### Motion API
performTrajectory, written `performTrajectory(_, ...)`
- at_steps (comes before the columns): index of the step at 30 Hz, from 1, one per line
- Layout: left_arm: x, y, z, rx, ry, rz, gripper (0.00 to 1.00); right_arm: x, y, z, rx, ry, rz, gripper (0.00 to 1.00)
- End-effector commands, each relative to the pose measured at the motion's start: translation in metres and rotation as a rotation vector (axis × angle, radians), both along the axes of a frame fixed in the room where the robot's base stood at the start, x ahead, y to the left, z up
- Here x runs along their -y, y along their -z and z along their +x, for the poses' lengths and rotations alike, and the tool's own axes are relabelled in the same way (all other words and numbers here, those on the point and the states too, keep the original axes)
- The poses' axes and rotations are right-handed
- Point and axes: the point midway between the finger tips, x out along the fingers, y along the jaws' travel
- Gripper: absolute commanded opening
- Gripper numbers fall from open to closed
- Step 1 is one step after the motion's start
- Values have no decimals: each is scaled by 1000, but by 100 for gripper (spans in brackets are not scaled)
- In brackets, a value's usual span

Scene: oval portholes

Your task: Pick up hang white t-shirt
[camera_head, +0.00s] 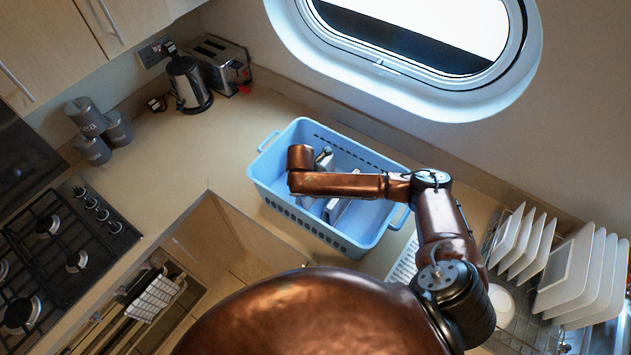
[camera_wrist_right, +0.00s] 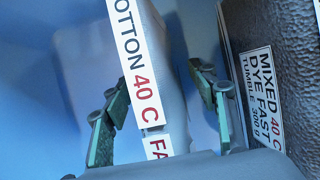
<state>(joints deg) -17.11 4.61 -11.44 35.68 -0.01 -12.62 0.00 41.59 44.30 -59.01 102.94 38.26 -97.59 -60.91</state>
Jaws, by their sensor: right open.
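A blue laundry basket (camera_head: 265,172) stands on the counter, with pale items partly hidden under my right arm. My right gripper (camera_wrist_right: 158,110) is open, reaching down inside the basket. In the right wrist view, a whitish, slab-like item (camera_wrist_right: 175,100) with a label reading "COTTON 40 C" lies between its two fingers. Both fingers look apart from the item; contact is hard to judge. I cannot tell for sure that it is the white t-shirt. My left gripper is not in view.
A dark textured item (camera_wrist_right: 285,50) labelled "MIXED 40 C DYE FAST" lies close to the right finger. A dish rack with plates (camera_head: 570,272) stands right of the basket. A kettle (camera_head: 188,82) and toaster (camera_head: 218,62) stand behind left. The counter left of the basket is clear.

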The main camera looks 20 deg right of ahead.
Motion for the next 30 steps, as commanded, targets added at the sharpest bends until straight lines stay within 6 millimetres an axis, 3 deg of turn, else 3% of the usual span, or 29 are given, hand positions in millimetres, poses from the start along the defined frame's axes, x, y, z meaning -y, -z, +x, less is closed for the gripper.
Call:
performTrajectory(8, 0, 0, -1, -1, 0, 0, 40, 0, 2, 1, 0, -1, 0, 52)
performTrajectory(30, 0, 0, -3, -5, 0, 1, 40, 0, 1, 1, 1, -1, -1, 4)
